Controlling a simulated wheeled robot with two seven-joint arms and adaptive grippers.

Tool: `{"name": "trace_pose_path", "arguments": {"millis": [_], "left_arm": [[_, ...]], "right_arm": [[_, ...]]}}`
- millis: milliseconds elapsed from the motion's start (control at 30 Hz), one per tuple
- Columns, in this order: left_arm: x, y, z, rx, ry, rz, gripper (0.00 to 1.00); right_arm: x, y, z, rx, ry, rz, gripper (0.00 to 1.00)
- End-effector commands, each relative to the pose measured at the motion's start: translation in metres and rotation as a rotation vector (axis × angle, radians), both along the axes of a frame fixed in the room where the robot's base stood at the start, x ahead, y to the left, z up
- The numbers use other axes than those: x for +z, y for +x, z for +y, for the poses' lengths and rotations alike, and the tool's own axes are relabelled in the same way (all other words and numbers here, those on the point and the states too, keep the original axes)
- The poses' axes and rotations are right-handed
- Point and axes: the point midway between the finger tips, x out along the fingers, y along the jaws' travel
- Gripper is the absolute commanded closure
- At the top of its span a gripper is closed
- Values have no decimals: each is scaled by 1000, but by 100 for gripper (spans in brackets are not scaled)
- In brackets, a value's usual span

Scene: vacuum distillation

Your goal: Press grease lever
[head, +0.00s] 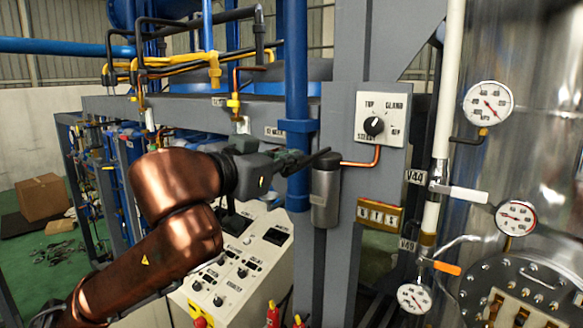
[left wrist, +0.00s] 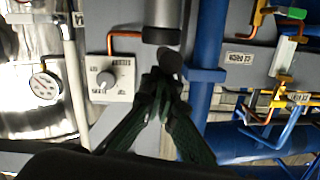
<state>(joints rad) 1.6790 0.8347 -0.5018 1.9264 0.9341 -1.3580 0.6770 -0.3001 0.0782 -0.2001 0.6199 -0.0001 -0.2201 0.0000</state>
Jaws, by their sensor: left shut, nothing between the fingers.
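The grease canister (head: 325,197) is a grey upright cylinder with a dark cap (head: 328,161), mounted on the grey post. A dark lever (head: 317,156) slants up across the front of the cap. The canister also shows at the top of the left wrist view (left wrist: 161,12), with the rounded lever end (left wrist: 172,64) below it. My left gripper (head: 303,161) is shut and empty, just left of the cap. In the left wrist view its fingertips (left wrist: 163,76) meet at the lever end and overlap it; I cannot tell whether they touch. My right gripper is not in view.
A selector dial panel (head: 384,118) and a copper pipe (head: 366,162) are right of the canister. A blue vertical pipe (head: 297,80) stands close to my gripper. A white control console (head: 245,255) is below my arm. Gauges and valve handles are farther right.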

Motion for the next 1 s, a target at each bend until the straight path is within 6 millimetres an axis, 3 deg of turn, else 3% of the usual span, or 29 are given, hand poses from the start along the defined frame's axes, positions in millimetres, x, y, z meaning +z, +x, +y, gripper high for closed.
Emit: {"name": "trace_pose_path", "arguments": {"millis": [133, 433, 1000], "left_arm": [[-19, 1, -1, -1, -7, -7, 100], [-40, 1, -1, -1, -75, -109, 100], [-58, 6, -3, 2, -68, -99, 100]], "right_arm": [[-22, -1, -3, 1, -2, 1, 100], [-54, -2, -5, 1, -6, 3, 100], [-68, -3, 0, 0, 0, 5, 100]]}}
